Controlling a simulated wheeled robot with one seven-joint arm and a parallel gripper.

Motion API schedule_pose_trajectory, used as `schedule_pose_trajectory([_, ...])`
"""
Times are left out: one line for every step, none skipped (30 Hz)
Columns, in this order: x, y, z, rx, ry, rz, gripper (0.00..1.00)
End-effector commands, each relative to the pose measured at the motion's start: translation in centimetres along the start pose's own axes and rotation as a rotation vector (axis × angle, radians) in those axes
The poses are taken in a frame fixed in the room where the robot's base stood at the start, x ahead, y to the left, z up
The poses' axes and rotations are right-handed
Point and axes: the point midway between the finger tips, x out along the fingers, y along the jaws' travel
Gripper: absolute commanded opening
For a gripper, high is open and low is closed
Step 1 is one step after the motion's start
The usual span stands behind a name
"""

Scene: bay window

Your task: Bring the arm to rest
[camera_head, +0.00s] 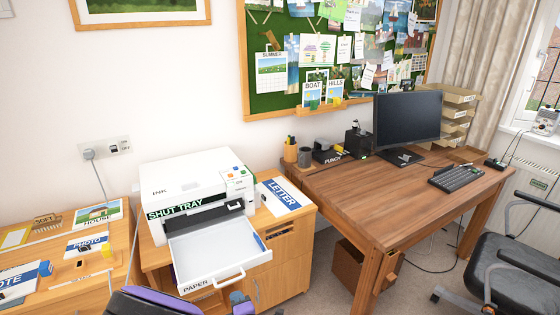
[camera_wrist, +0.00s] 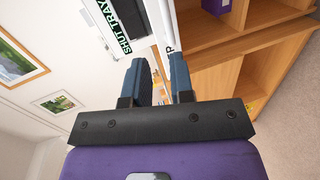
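My gripper (camera_wrist: 158,75) has two blue fingers with a visible gap between them and nothing seen held. In the head view its blue fingers (camera_head: 240,302) show at the bottom edge, just in front of the pulled-out paper tray (camera_head: 205,251). The tray is white, looks empty and has a handle (camera_head: 229,278) on its front. Part of the tray front (camera_wrist: 177,40) lies beyond the fingers in the wrist view; I cannot tell whether they touch it. My purple arm link (camera_head: 160,303) shows at the bottom of the head view.
The white printer (camera_head: 190,180) stands on a wooden cabinet (camera_head: 296,250). A LETTER sheet (camera_head: 281,195) lies right of it. A low wooden top (camera_head: 75,275) with cards is at left. A desk (camera_head: 400,200) with a monitor (camera_head: 407,118) and a black chair (camera_head: 515,262) stand at right.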

Motion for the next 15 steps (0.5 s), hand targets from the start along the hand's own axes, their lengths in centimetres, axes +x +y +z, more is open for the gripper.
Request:
schedule_pose_trajectory([0.4,1.4,0.5,0.046,-0.028,-0.015,0.22])
schedule_pose_trajectory([0.6,2.2,0.8,0.075,-0.046,-0.029,0.22])
schedule_pose_trajectory([0.9,3.2,1.3,0.120,-0.071,-0.049,0.22])
schedule_pose_trajectory([1.1,4.1,1.7,0.153,-0.090,-0.064,0.22])
schedule_pose_trajectory([1.2,4.9,2.1,0.186,-0.108,-0.080,0.22])
schedule_pose_trajectory([1.4,6.0,2.7,0.231,-0.133,-0.100,0.22])
schedule_pose_trajectory([1.5,6.8,3.1,0.264,-0.151,-0.115,0.22])
schedule_pose_trajectory([1.6,7.7,3.5,0.298,-0.167,-0.129,0.22])
schedule_pose_trajectory([1.6,8.8,4.1,0.341,-0.189,-0.148,0.22])
schedule_pose_trajectory([1.6,9.7,4.5,0.374,-0.204,-0.161,0.22])
schedule_pose_trajectory([1.7,10.6,5.0,0.407,-0.220,-0.173,0.22])
schedule_pose_trajectory([1.6,11.7,5.6,0.450,-0.238,-0.191,0.22])
schedule_pose_trajectory([1.6,12.5,6.0,0.482,-0.252,-0.204,0.22])
schedule_pose_trajectory([1.4,13.4,6.5,0.514,-0.267,-0.216,0.22])
schedule_pose_trajectory([1.3,14.6,7.1,0.556,-0.284,-0.231,0.22])
